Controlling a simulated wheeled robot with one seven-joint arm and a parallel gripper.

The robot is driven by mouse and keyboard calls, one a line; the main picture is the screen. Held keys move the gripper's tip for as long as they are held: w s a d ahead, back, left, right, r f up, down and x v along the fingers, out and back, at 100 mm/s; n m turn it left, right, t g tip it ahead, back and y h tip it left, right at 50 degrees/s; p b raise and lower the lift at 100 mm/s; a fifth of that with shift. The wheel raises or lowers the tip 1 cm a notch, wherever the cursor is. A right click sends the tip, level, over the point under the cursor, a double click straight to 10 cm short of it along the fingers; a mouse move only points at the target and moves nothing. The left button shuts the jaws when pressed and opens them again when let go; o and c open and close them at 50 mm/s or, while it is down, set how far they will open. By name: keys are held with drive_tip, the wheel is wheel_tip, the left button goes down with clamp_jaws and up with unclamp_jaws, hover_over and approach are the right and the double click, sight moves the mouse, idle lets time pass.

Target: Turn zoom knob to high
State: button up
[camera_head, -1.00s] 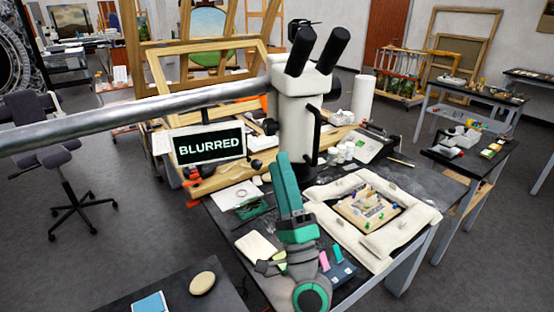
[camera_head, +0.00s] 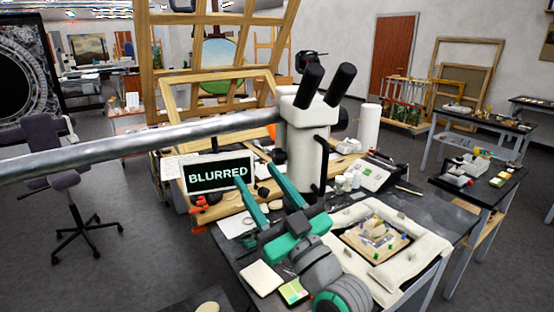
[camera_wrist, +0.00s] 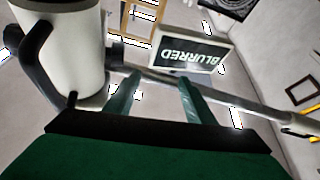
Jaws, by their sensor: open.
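The white microscope (camera_head: 304,150) with two black eyepieces hangs on a silver boom above the dark table. It also shows in the wrist view (camera_wrist: 75,50) at upper left. A dark round knob (camera_wrist: 115,53) sticks out of its side there; I cannot tell whether it is the zoom knob, and no setting mark is readable. A small screen (camera_head: 218,176) left of the microscope reads "BLURRED". My gripper (camera_head: 257,174) is open and empty, its two green fingers spread and pointing toward the microscope's left side. In the wrist view, the fingers appear to the right of the microscope body.
The silver boom (camera_head: 120,145) crosses from the left to the microscope. A cushioned frame (camera_head: 424,232) with a fragment lies on the table at right. Small jars (camera_head: 346,183) stand behind. A wooden easel (camera_head: 215,80) rises at the back.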

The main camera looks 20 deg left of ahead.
sight(276, 160)
drive_tip(key=d+n+t+h, duration=0.1)
drive_tip(key=d+n+h, duration=0.55)
drive_tip(key=n, duration=0.55)
drive_tip(key=shift+h, duration=0.45)
drive_tip(key=x, duration=0.4)
drive_tip(key=r+x, duration=0.1)
drive_tip(key=x, duration=0.7)
drive_tip(key=shift+d+r, duration=0.15)
